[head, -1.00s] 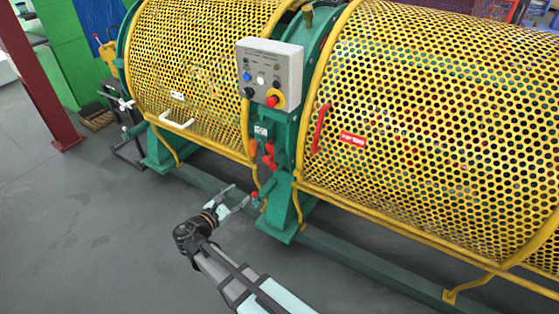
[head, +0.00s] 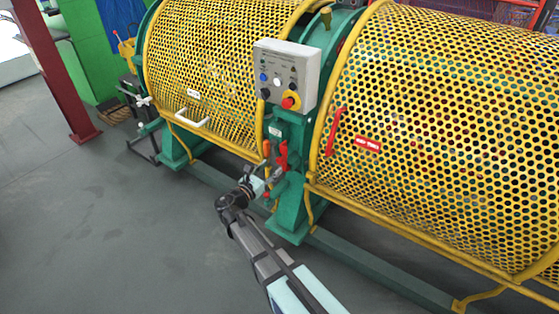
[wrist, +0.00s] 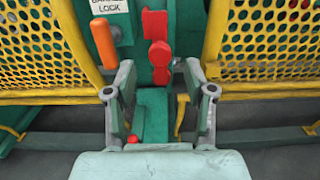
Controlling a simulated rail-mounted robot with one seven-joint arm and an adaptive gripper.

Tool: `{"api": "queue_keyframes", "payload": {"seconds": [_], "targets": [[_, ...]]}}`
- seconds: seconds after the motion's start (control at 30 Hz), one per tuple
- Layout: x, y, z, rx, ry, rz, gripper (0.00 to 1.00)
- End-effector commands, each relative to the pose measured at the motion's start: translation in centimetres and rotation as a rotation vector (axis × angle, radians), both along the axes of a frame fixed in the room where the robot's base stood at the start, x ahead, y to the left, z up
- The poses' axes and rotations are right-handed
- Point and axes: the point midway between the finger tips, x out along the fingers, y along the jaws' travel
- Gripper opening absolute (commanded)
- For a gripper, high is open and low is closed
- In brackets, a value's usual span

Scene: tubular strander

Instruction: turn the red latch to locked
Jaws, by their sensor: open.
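The red latch (wrist: 155,24) is on the green post in the wrist view, its flat upper part pointing up above rounded red lobes. It also shows in the head view (head: 283,154). An orange handle (wrist: 103,43) hangs left of it, beneath a white label (wrist: 109,6) partly cut off, ending in "LOCK". My gripper (wrist: 159,72) is open and empty. Its two fingers stand apart on either side of the latch's lower end, with no contact visible. In the head view my gripper (head: 274,178) is just below the latch, and its fingertips are hard to make out.
Yellow mesh guards (head: 430,130) flank the green post (head: 292,205). A grey control box (head: 287,72) sits above the latch. A small red knob (wrist: 133,140) is low between my fingers. A red handle (head: 333,131) is on the right guard. The floor in front is clear.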

Motion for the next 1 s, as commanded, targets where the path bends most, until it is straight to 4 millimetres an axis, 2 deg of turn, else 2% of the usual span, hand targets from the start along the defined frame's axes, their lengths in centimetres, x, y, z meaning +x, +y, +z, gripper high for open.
{"api": "queue_keyframes", "payload": {"seconds": [0.1,0.3,0.5,0.77,0.8,0.93,1.0], "targets": [[2.1,-1.1,0.0,0.001,-0.001,-0.002,0.54],[4.3,-2.4,0.0,0.000,0.000,0.000,0.54],[5.1,-3.0,0.0,0.000,0.000,0.000,0.54],[5.2,-3.1,0.0,0.001,-0.001,0.001,0.54],[5.2,-3.1,0.0,0.001,-0.001,0.001,0.47],[5.2,-3.1,0.0,0.000,0.000,0.001,0.01],[5.2,-3.1,0.0,0.000,0.000,0.001,0.00]]}}
